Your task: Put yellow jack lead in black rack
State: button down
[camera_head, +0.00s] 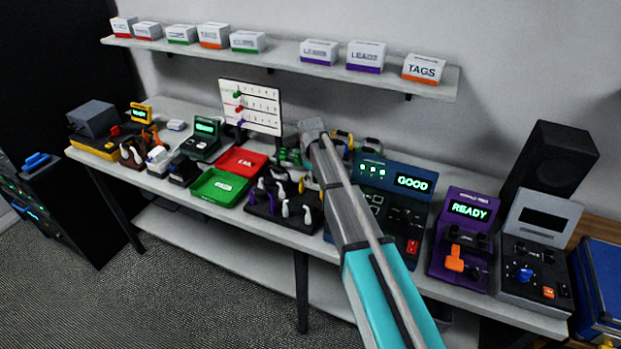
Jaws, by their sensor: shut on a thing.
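My arm reaches from the bottom right over the bench, and my gripper (312,128) is at its far end, near the whiteboard. Its fingers are hard to make out. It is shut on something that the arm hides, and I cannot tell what. A black rack (262,211) stands on the bench below the arm's far end, with several purple, white and yellowish leads upright in it. A yellow lead or handle (342,135) shows just right of the arm's end. I cannot tell whether it is the yellow jack lead or whether it touches my gripper.
A green tray (218,187) and a red tray (241,161) lie left of the rack. A blue tester reading GOOD (412,183) and a purple unit reading READY (468,210) stand to the right. A whiteboard (262,105) stands behind. A shelf (285,66) with boxes hangs above.

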jog(key=c, duration=0.5)
grip_release()
jog(key=o, duration=0.5)
jog(key=shift+s+r, duration=0.1)
jog(key=shift+r, duration=0.05)
jog(key=shift+r+p, duration=3.9)
jog(key=shift+p, duration=0.1)
jog(key=s+d+m, duration=1.4)
jog(key=s+d, duration=0.8)
jog(key=s, duration=0.3)
jog(key=shift+s+d, duration=0.35)
jog(key=shift+s, duration=0.05)
